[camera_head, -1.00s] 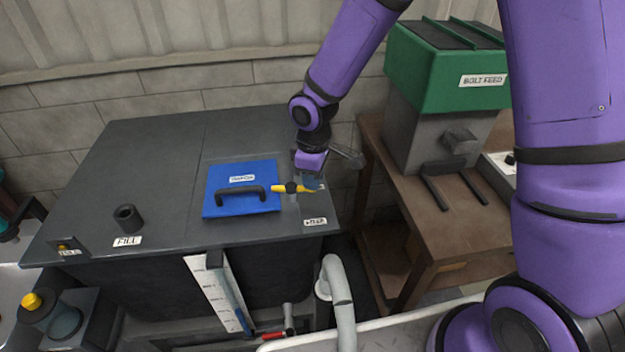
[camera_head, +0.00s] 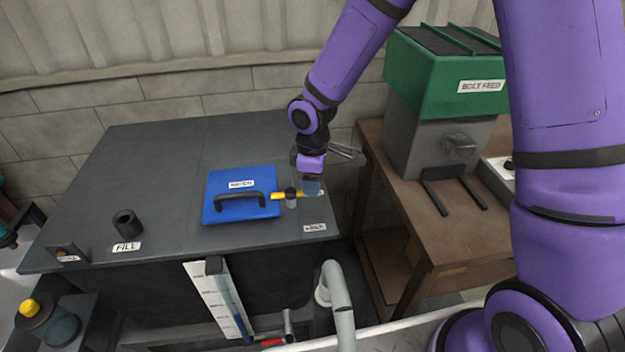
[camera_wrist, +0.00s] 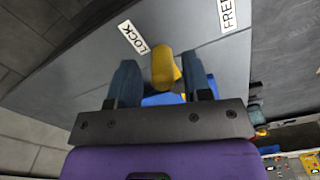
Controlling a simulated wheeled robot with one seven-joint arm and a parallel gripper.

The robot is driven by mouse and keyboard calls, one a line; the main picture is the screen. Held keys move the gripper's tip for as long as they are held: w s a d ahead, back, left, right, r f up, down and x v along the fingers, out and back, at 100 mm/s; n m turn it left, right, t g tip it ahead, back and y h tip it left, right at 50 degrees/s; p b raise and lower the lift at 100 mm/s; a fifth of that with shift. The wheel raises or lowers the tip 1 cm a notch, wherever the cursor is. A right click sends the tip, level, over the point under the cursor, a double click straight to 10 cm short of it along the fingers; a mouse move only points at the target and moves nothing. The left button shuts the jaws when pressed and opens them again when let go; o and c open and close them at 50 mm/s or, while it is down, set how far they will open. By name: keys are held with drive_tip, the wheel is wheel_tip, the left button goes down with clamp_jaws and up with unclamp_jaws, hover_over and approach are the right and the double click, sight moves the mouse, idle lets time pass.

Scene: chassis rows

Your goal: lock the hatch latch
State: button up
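The blue hatch (camera_head: 262,180) with a dark arched handle lies shut on the dark tank top (camera_head: 165,170). The yellow latch lever (camera_head: 279,196) sits on a grey pivot (camera_head: 291,197) at its right edge, with one yellow end reaching the hatch edge. My gripper (camera_head: 312,188) is at the lever's other end, right of the pivot. In the wrist view the yellow lever end (camera_wrist: 165,68) stands between my two blue fingers (camera_wrist: 168,85), with a gap at the left finger. A LOCK label (camera_wrist: 133,38) and a FREE label (camera_wrist: 228,15) lie beyond it.
A FILL pipe stub (camera_head: 127,223) stands at the tank's left. A green bolt feed machine (camera_head: 445,75) stands on a brown table (camera_head: 440,232) at the right. A grey pipe (camera_head: 336,290) rises in front of the tank. The tank top between stub and hatch is clear.

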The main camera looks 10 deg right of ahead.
wheel_tip(320, 180, up, 11)
idle(0.8)
drive_tip(key=shift+f, duration=0.1)
drive_tip(key=s+d+r+m+t+h, duration=0.1)
drive_tip(key=s+d+r+m, duration=0.25)
drive_tip(key=d+r, duration=0.2)
drive_tip(key=s+d+r+m+t, duration=0.1)
drive_tip(key=s+d+r+m, duration=0.3)
drive_tip(key=r, duration=0.3)
drive_tip(key=s+d+r+m+t, duration=0.1)
drive_tip(key=s+d+r+m, duration=0.1)
drive_tip(key=s, duration=0.3)
drive_tip(key=s+d+r+m+t, duration=0.1)
drive_tip(key=s+d+r+m, duration=0.1)
drive_tip(key=s+d, duration=0.2)
drive_tip(key=s+d+r+m+t+y, duration=0.1)
drive_tip(key=s+d+r+m, duration=0.1)
drive_tip(key=s, duration=0.4)
drive_tip(key=shift+s+d+r, duration=0.2)
drive_tip(key=shift+d+r, duration=0.15)
drive_tip(key=shift+d, duration=0.35)
drive_tip(key=shift+m, duration=0.25)
